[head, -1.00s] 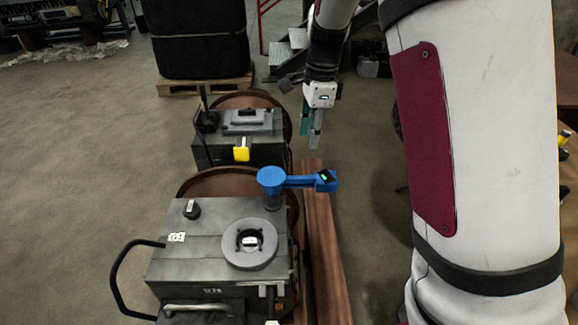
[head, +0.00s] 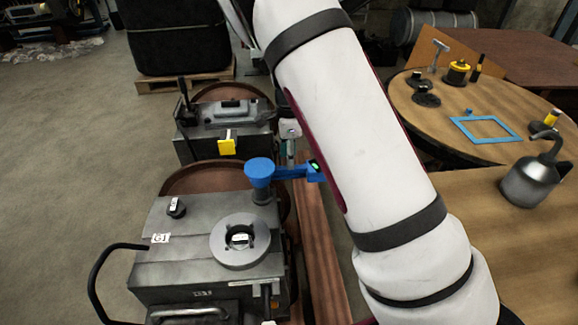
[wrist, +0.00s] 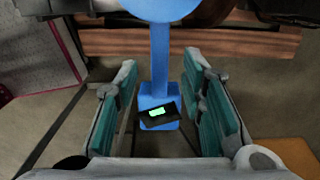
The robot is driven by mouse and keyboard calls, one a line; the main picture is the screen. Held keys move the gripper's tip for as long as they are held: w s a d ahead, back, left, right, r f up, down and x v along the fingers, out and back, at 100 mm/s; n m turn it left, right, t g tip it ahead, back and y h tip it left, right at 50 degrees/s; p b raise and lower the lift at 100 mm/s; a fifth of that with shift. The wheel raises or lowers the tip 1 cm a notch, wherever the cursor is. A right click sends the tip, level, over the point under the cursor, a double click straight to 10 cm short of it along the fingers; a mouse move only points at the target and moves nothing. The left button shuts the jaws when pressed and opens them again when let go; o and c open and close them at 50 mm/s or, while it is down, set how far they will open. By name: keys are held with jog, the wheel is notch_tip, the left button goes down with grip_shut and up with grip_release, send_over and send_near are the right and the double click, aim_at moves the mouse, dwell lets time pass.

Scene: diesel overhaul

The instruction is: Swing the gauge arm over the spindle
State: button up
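The blue gauge arm (head: 290,173) sits on a short post at the back right corner of a grey machine marked G1 and points right, away from the spindle. Its end box (wrist: 160,108) has a lit green display. The spindle (head: 240,239) shows inside a round grey collar on the machine's top, in front of the post. My gripper (wrist: 162,100) is open, with a teal-padded finger on each side of the arm's end in the wrist view and visible gaps on both sides. In the head view my arm hides part of the gripper and the end box's right side.
A second grey machine (head: 222,119) with a yellow tag stands behind. A black carry handle (head: 97,285) sticks out left of the front machine. A wooden table (head: 480,215) with an oil can (head: 533,180) is at right. Open floor lies left.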

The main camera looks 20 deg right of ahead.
aim_at(297, 172)
jog(key=shift+f, duration=1.9)
jog(key=shift+c, duration=0.6)
grip_shut()
